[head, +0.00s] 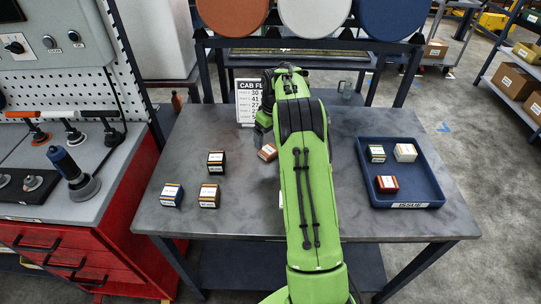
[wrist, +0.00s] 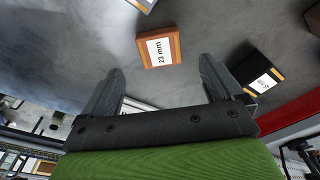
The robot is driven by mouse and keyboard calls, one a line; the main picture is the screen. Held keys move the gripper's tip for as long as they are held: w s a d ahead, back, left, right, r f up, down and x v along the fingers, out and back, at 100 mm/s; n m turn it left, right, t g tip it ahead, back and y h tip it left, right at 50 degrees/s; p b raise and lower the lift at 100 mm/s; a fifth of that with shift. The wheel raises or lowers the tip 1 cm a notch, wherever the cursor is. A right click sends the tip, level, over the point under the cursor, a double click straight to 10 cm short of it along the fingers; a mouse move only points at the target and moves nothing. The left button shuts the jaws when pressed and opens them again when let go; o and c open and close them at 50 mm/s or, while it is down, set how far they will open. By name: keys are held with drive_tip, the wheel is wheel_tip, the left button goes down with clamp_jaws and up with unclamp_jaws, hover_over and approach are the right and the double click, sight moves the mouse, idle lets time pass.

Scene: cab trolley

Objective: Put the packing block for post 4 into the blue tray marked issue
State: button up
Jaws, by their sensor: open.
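An orange-brown block labelled 23 mm (wrist: 159,49) lies on the table just beyond my fingertips in the wrist view. It appears to be the small block beside my arm in the head view (head: 267,152). My gripper (wrist: 162,78) is open and empty, its fingers spread to either side below the block, not touching it. In the head view my arm hides most of the gripper. The blue tray marked ISSUE (head: 410,205) stands at the table's right. A printed sign (head: 247,102) stands at the back; my arm covers its right part, and the post rows are hard to read.

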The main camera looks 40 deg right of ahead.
sight(269, 150)
drive_tip(key=f, duration=0.2)
drive_tip(key=f+b, duration=0.1)
drive_tip(key=f, duration=0.3)
drive_tip(key=shift+w, duration=0.4)
drive_tip(key=shift+s, duration=0.1)
drive_tip(key=shift+c, duration=0.7)
drive_tip(key=c, duration=1.1)
wheel_tip(269, 150, up, 10)
drive_tip(key=p, duration=0.2)
drive_tip(key=shift+p, duration=0.3)
